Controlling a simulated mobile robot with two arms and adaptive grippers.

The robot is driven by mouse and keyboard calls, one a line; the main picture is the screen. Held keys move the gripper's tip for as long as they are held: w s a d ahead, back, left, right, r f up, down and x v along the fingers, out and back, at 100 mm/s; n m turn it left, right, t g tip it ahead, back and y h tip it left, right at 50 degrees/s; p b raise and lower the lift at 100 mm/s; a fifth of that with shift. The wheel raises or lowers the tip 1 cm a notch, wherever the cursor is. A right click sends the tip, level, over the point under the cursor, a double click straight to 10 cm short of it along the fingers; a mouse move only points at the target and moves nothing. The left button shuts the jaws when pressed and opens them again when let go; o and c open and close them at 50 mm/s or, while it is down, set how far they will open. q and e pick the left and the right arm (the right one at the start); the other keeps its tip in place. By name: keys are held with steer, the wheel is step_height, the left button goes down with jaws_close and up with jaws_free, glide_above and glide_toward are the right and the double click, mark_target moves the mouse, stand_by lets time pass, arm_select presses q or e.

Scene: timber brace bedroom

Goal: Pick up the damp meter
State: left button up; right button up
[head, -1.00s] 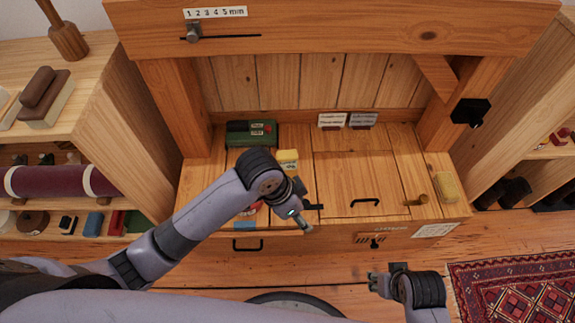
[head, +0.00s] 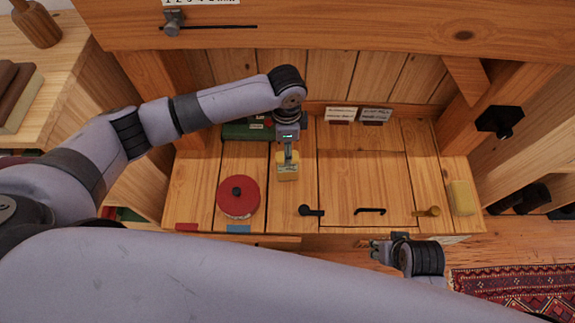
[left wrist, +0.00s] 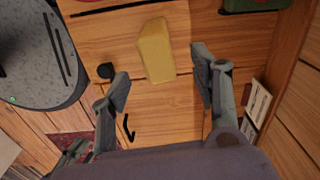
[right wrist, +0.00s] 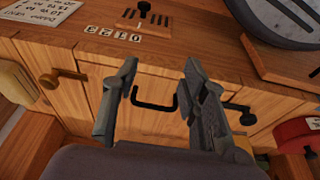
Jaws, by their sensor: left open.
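A yellow block-shaped thing (head: 287,172), which I take to be the damp meter, sits on the wooden bench top, left of centre. My left gripper (head: 288,158) is above it at its back end and partly covers it in the head view. In the left wrist view the yellow block (left wrist: 156,50) shows beyond and between the open fingertips (left wrist: 161,66), apart from both. My right gripper (head: 382,250) is near the bench's front edge, right of centre. The right wrist view shows its fingers (right wrist: 160,66) apart with nothing between them.
A red disc (head: 238,204) with a dark knob lies left of the block. A green case (head: 240,131) is behind it, partly hidden by my left arm. A beam (head: 350,28) spans the back.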

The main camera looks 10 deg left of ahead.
mark_target(287, 167)
arm_select(q)
step_height(287, 167, down, 12)
steer(key=b, duration=0.4)
steer(key=shift+s+d, duration=0.1)
steer(key=shift+s, duration=0.05)
arm_select(e)
steer(key=v, duration=0.7)
steer(key=shift+r+t, duration=0.3)
arm_select(q)
steer(key=shift+c, duration=0.2)
arm_select(e)
steer(key=shift+w+d, duration=0.1)
steer(key=shift+d, duration=0.05)
arm_select(q)
steer(key=c, duration=1.2)
